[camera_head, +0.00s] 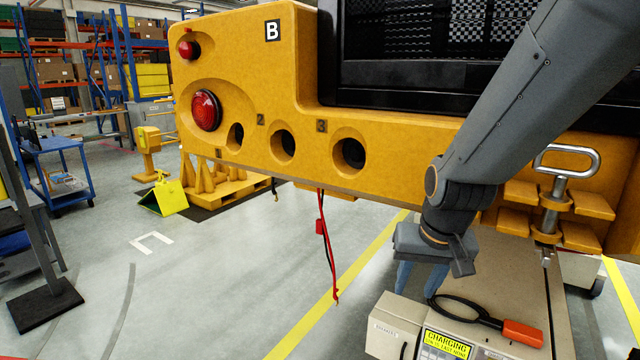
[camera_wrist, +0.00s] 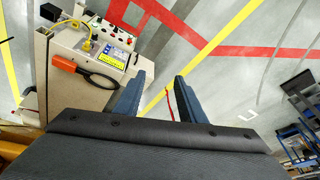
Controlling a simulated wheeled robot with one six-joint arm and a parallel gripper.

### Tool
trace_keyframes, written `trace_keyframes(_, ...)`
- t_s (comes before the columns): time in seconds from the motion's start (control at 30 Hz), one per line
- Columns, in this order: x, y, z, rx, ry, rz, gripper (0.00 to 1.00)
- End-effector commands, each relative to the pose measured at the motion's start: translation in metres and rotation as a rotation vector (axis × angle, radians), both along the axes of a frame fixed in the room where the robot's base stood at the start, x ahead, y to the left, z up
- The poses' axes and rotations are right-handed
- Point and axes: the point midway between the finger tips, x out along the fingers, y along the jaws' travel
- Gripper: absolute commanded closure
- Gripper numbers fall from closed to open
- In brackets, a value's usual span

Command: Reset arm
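My arm (camera_head: 510,110) comes down from the upper right in the head view, in front of the yellow carrier. My gripper (camera_head: 420,285) points down above the beige charging unit's near side, apart from the yellow body. In the wrist view my gripper (camera_wrist: 160,80) has its two blue-grey fingers spread with a clear gap and nothing held. A red cable (camera_head: 323,235) hangs from the carrier to the left of the gripper. Part of it shows through the gap in the wrist view (camera_wrist: 168,100), behind the fingers.
The yellow carrier (camera_head: 240,70) has three numbered holes and red lamps. The charging unit (camera_head: 398,325) has a "CHARGING" display and a black loop with an orange handle (camera_head: 522,333). A metal handle (camera_head: 566,160) stands at right. Floor at left is open, with a yellow wedge (camera_head: 165,195).

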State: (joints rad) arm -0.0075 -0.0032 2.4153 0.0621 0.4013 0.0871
Motion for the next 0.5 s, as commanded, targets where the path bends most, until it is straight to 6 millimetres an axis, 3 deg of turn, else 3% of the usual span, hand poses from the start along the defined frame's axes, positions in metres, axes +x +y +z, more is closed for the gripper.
trace_keyframes(0.03, -0.019, -0.003, -0.015, -0.016, 0.032, 0.027, 0.63)
trace_keyframes(0.2, -0.075, -0.010, -0.054, -0.063, 0.117, 0.126, 0.63)
trace_keyframes(0.5, -0.069, -0.009, -0.109, -0.059, 0.163, 0.128, 0.63)
